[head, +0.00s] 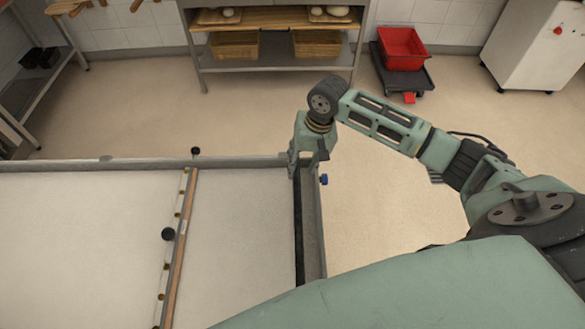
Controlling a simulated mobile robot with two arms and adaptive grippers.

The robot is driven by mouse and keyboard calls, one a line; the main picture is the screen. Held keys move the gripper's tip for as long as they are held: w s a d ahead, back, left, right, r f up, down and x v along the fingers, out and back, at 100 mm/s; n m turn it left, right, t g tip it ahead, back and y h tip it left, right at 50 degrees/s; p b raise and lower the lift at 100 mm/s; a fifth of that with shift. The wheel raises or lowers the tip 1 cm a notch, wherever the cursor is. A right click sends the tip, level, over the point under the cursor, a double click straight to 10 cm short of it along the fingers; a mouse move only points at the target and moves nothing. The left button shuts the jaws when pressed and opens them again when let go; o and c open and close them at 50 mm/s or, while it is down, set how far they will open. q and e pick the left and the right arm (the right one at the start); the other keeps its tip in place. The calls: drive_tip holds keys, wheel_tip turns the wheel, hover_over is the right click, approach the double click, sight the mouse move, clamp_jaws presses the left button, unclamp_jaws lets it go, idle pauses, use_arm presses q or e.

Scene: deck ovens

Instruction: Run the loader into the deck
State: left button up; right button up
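The loader (235,230) fills the lower left, a wide pale belt in a grey metal frame. My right gripper (307,165) points down at the loader's far right corner, at the top of the dark end rail (312,235). Its fingertips are partly hidden by its own body, so I cannot tell whether they are closed on the rail. My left gripper is out of view. No oven deck opening shows.
A steel table (277,18) with wicker baskets stands at the back. A red crate (402,48) sits on a dark dolly beside a white cabinet (535,45). A metal rack (40,85) is at the far left. The floor between is clear.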

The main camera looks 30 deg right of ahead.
sight(298, 181)
drive_tip(key=f, duration=0.4)
drive_tip(key=a+f, duration=0.1)
drive_tip(key=f, duration=0.1)
drive_tip(key=shift+s, duration=0.15)
drive_tip(key=shift+a+f, duration=0.1)
drive_tip(key=shift+f, duration=0.2)
drive_tip(key=shift+c, duration=1.2)
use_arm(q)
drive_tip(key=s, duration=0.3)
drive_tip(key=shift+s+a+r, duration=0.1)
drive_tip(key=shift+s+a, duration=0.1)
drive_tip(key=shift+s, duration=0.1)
use_arm(e)
clamp_jaws()
